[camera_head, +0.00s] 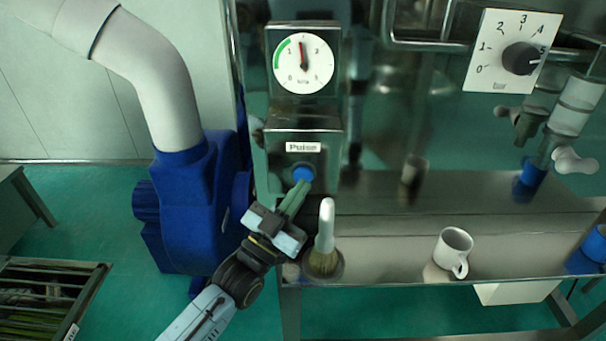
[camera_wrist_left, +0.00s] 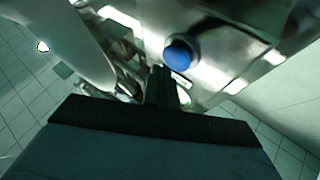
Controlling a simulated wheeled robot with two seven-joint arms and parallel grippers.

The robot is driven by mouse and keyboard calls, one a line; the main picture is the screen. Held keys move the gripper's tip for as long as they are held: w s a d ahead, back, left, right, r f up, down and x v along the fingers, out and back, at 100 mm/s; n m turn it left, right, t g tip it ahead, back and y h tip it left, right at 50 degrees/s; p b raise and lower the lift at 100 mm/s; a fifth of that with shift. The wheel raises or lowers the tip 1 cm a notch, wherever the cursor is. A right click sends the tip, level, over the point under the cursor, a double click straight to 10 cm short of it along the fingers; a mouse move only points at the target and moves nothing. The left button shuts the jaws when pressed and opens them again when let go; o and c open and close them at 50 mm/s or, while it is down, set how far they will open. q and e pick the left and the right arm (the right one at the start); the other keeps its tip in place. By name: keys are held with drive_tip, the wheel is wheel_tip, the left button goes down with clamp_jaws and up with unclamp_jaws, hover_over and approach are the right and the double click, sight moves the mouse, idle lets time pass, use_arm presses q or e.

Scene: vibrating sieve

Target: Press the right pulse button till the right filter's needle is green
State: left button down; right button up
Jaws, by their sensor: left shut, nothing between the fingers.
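The blue pulse button (camera_head: 303,174) sits on a steel box under a "Pulse" label (camera_head: 303,147). Above it is a round white gauge (camera_head: 303,63) with a green arc on its left side. Its needle points nearly straight up, right of the green arc. My left gripper (camera_head: 299,188) is shut and empty, its fingertips at the lower edge of the button; I cannot tell whether they touch it. In the left wrist view the button (camera_wrist_left: 179,54) shows just beyond the dark fingers (camera_wrist_left: 163,84). My right gripper is not in view.
A brush (camera_head: 325,240) stands on the steel shelf right of my left gripper, and a white mug (camera_head: 453,251) stands farther right. A blue blower (camera_head: 190,200) with a grey duct is at the left. A dial panel (camera_head: 510,52) and valve handles are at the upper right.

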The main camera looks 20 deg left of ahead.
use_arm(q)
drive_tip(key=shift+s, duration=0.2)
drive_tip(key=shift+s+d, duration=0.1)
drive_tip(key=s+p, duration=0.1)
drive_tip(key=s, duration=0.1)
drive_tip(key=s+d+p, duration=0.1)
drive_tip(key=s, duration=0.1)
drive_tip(key=shift+s+d, duration=0.15)
drive_tip(key=shift+s, duration=0.15)
idle(0.8)
